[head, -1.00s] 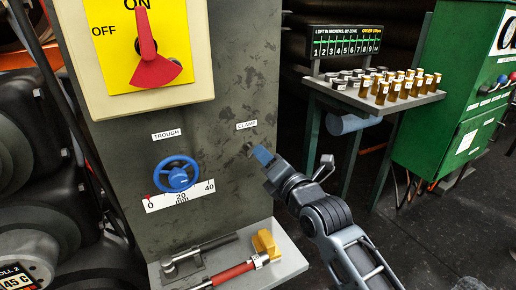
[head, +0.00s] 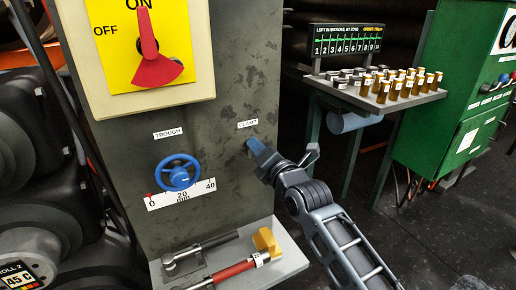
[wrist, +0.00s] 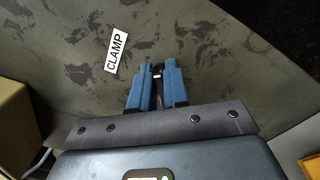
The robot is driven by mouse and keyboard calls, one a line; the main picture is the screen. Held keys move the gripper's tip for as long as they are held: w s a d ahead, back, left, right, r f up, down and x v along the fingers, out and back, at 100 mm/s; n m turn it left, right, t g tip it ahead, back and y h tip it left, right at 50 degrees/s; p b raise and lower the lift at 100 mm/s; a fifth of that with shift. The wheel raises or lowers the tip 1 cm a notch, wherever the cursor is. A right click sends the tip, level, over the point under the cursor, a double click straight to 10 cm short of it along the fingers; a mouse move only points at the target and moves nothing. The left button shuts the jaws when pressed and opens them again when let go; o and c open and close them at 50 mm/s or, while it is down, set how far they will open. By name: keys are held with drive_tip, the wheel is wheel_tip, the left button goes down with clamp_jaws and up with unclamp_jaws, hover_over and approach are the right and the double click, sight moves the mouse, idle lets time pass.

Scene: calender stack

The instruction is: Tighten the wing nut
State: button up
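The wing nut (wrist: 157,73) is a small dark piece with a light spot, on the grey panel by the CLAMP label (wrist: 116,52). In the wrist view it shows only in part, in the narrow gap between my gripper's blue fingers (wrist: 158,72). In the head view my gripper (head: 257,147) reaches the panel just below the CLAMP label (head: 247,124) and hides the nut. The fingers stand on either side of the nut; I cannot tell whether both press on it.
A blue handwheel (head: 180,177) with a 0–40 scale is left of my gripper. A red ON/OFF lever (head: 152,55) is above. A shelf (head: 284,262) below holds tools. A stand (head: 398,98) with several small jars is at right, beside a green cabinet (head: 450,100).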

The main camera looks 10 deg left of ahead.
clamp_jaws()
drive_tip(key=shift+f+m+b, duration=0.15)
drive_tip(key=shift+m+b, duration=0.15)
drive_tip(key=shift+b, duration=0.1)
